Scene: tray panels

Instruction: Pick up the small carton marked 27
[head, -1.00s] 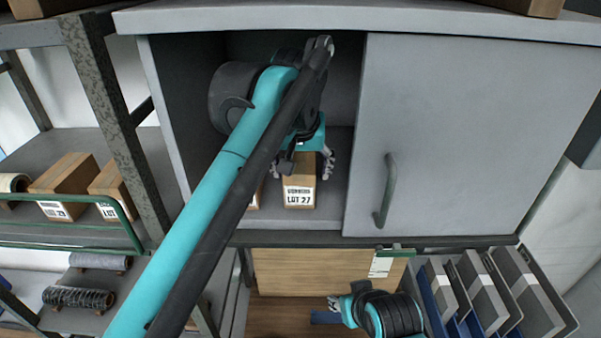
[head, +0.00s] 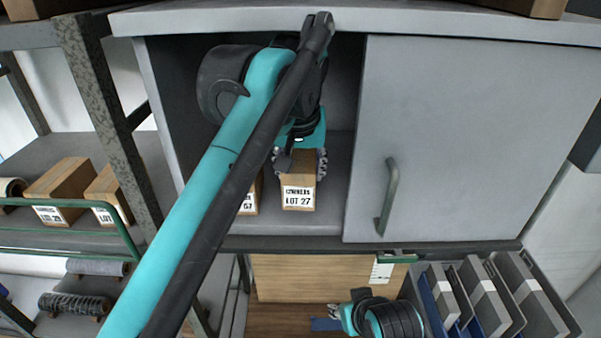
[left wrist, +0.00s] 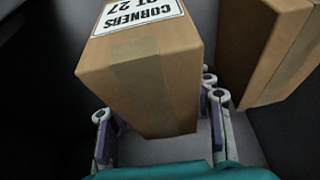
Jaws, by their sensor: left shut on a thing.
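The small carton marked LOT 27 (head: 298,196) is a brown box with a white label on its front. It stands or hangs just at the cabinet shelf; I cannot tell whether it touches the shelf. My left gripper (head: 301,163) reaches over it from above and behind and is shut on it. In the left wrist view the carton (left wrist: 155,80) sits between the gripper's fingers (left wrist: 162,130), one on each side. My right gripper (head: 332,314) is low in front of the cabinet, small and partly hidden by its own wrist.
Another carton (head: 250,196), its label partly hidden by my arm, stands close left of carton 27. The grey sliding door (head: 450,140) with a green handle covers the cabinet's right side. A rack with cartons (head: 62,190) is at left. Grey panels (head: 490,300) stand lower right.

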